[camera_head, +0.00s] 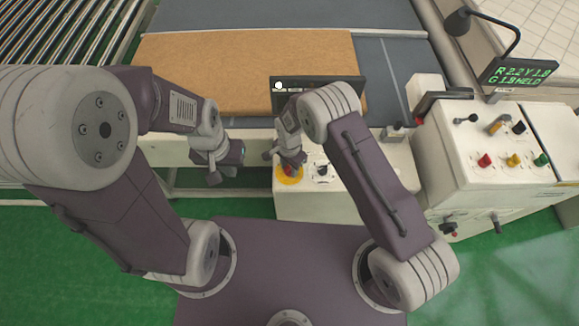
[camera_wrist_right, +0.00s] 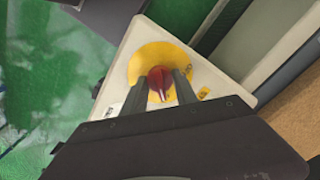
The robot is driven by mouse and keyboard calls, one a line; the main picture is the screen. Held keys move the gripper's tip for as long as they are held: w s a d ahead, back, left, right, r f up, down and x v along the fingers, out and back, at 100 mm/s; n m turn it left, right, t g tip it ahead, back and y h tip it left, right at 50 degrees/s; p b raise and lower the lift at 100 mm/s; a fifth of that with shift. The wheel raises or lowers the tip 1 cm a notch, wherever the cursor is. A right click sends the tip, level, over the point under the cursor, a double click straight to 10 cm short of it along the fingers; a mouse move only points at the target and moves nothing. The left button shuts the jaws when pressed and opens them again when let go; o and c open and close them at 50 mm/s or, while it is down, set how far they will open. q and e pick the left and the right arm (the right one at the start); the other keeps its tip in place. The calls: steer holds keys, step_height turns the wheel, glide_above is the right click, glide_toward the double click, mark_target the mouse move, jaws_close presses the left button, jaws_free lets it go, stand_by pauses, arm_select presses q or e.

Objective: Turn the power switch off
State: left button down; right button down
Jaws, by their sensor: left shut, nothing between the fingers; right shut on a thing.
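The power switch is a red knob (camera_wrist_right: 159,82) on a round yellow plate (camera_wrist_right: 152,56), on top of a white box (camera_head: 318,206). In the right wrist view my right gripper (camera_wrist_right: 163,86) has its two fingers on either side of the red knob, shut on it. In the head view the right gripper (camera_head: 291,165) comes down over the yellow plate (camera_head: 287,176) and hides most of the knob. My left gripper (camera_head: 226,174) is shut and empty, to the left of the white box and apart from it.
A brown mattress panel (camera_head: 220,62) lies on the conveyor behind, with a dark display (camera_head: 313,84) in front of it. A small black knob (camera_head: 323,170) sits right of the switch. A control cabinet (camera_head: 459,153) with several coloured knobs stands at the right. Green floor (camera_head: 510,260) is clear at the lower right.

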steer(key=n+b, duration=0.2)
steer(key=n, duration=0.1)
steer(key=shift+f+n+b, duration=0.1)
steer(key=shift+n+b, duration=0.25)
steer(key=shift+n, duration=0.05)
steer(key=n+b, duration=0.2)
steer(key=n, duration=0.2)
steer(key=shift+n, duration=0.3)
steer(key=n+b, duration=0.1)
steer(key=n, duration=0.3)
steer(key=shift+w+b, duration=0.1)
steer(key=shift+b, duration=0.2)
steer(key=n, duration=0.2)
steer(key=n+b, duration=0.1)
steer(key=n, duration=0.2)
steer(key=shift+a+r, duration=0.1)
steer(key=shift+r, duration=0.1)
steer(key=shift+n, duration=0.4)
steer(key=c, duration=1)
jaws_free()
steer(key=shift+o, duration=0.2)
